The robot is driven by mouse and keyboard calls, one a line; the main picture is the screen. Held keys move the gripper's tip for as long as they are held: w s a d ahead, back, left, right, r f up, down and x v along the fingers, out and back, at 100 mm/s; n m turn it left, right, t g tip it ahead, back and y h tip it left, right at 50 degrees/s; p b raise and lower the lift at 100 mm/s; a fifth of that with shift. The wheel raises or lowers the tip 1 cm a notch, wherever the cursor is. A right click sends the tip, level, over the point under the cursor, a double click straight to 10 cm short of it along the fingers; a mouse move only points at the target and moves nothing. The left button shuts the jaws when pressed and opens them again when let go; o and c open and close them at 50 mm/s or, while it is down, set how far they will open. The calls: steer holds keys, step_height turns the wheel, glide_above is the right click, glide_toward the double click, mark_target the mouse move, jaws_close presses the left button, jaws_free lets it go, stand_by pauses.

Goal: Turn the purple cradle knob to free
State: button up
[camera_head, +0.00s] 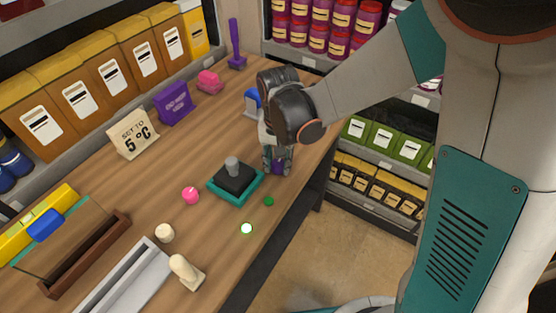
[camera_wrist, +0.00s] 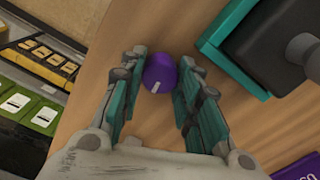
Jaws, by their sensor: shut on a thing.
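The purple cradle knob (camera_wrist: 160,73) is round, with a short pale mark on its face, and sits on the wooden worktop. In the wrist view my gripper (camera_wrist: 161,80) has its two teal fingers on either side of the knob, shut on it. The pale mark points toward the lower left. In the head view my gripper (camera_head: 277,168) reaches down near the worktop's right edge, and only a little of the purple knob (camera_head: 278,168) shows between the fingers. A teal-based cradle (camera_head: 236,180) with a black block and grey post stands just left of my gripper.
A pink knob (camera_head: 191,195), a green button (camera_head: 269,201) and a lit white-green button (camera_head: 246,228) are on the worktop near the cradle. A cream lever (camera_head: 186,272) stands nearer the front. A "SET TO 5 °C" sign (camera_head: 133,134) and a purple sign (camera_head: 174,103) stand behind.

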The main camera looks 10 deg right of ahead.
steer(key=n, duration=1.2)
steer(key=shift+n, duration=2.2)
steer(key=o, duration=1.1)
steer(key=shift+c, duration=0.2)
